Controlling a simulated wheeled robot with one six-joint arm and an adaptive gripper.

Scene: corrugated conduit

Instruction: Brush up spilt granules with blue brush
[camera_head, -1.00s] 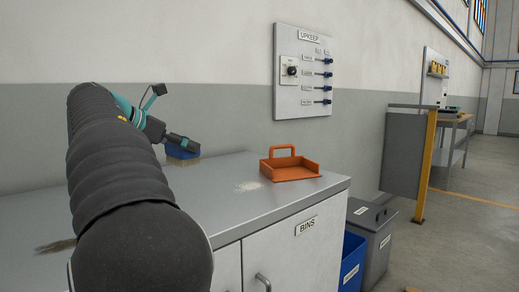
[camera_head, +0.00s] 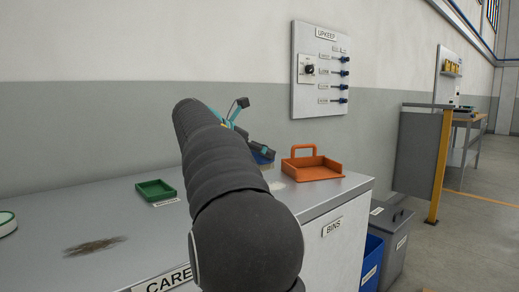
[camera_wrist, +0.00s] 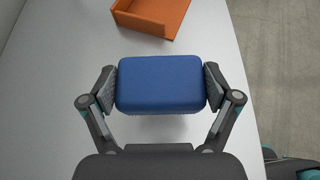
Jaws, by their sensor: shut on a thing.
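My gripper (camera_wrist: 162,86) is shut on the blue brush (camera_wrist: 160,82), one finger on each short side of its block. In the head view the brush (camera_head: 263,157) shows beyond my arm, which hides part of it. The orange dustpan (camera_head: 318,170) sits near the bench's right end, handle at the back. It also shows at the top of the wrist view (camera_wrist: 152,14), just beyond the brush. The bristles' contact with the bench cannot be told.
The bench top (camera_head: 50,215) also holds a green tray (camera_head: 156,190), a dark smear (camera_head: 95,246) and a round white-and-green item (camera_head: 7,223) at the left edge. A blue bin (camera_head: 371,262) and a grey bin (camera_head: 392,232) stand right of the bench. A labelled panel (camera_head: 320,70) hangs behind.

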